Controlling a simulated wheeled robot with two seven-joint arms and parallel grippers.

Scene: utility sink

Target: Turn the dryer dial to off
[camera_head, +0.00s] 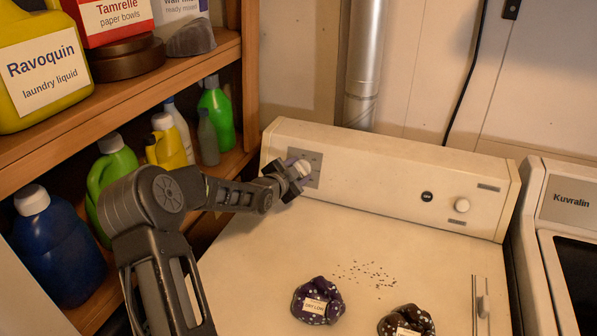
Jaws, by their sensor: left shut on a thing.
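The dryer (275,235) is a cream machine with a raised control panel along its back. The dial (301,168) is a pale knob on a grey plate (314,177) at the left end of that panel. My left gripper (293,176) reaches in from the left and is shut on the dial. Its fingers cover part of the knob, and the dial's pointer and markings are too small to read. My right gripper is not in view.
A white round knob (462,205) and a dark button (427,196) sit at the panel's right. Two dark patterned bundles (318,301) (406,321) and scattered specks lie on the dryer top. Wooden shelves (125,100) with bottles crowd the left. A Kuvralin machine (571,203) stands right.

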